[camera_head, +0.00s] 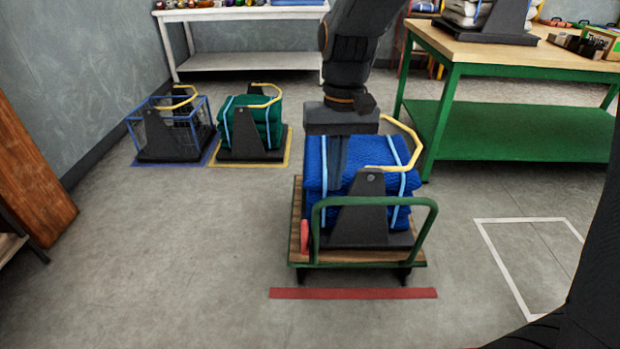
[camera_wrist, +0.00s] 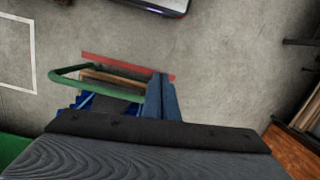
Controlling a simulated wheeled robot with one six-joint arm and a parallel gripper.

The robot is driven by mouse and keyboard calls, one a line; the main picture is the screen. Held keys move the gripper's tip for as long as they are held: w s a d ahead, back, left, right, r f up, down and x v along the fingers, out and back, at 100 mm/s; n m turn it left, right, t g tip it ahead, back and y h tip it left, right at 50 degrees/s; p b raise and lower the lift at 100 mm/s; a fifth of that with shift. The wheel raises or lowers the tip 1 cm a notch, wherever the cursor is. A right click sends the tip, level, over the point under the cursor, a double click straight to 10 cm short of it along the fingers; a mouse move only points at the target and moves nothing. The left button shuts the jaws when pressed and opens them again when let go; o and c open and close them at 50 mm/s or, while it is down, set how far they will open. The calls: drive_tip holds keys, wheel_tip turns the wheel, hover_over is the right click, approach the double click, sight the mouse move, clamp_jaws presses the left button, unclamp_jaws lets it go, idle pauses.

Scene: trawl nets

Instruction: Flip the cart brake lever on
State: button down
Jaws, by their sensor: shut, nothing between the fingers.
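The cart (camera_head: 296,252) has a wooden deck and a green tube handle (camera_head: 376,202), and stands on the floor in the middle. A short red lever (camera_head: 304,236), apparently the brake lever, stands upright at the cart's left front corner. My gripper (camera_head: 337,183) points down over the left part of the cart, in front of the blue bundle, above and right of the lever and apparently apart from it. Its fingers are together and empty, as the wrist view also shows (camera_wrist: 161,98). The green handle shows there (camera_wrist: 95,90); I cannot make out the lever there.
A blue net bundle (camera_head: 318,172) in a dark stand with a yellow handle (camera_head: 405,135) loads the cart. A red floor strip (camera_head: 352,293) lies before it. A green workbench (camera_head: 520,132) stands right, and two loaded stands back left. Floor left of the cart is clear.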

drive_tip(key=s+d+r, duration=0.1)
drive_tip(key=s+d, duration=0.1)
drive_tip(key=s, duration=0.5)
drive_tip(key=s+d+r+n+t, duration=0.1)
drive_tip(key=s+d, duration=0.2)
drive_tip(key=s, duration=0.5)
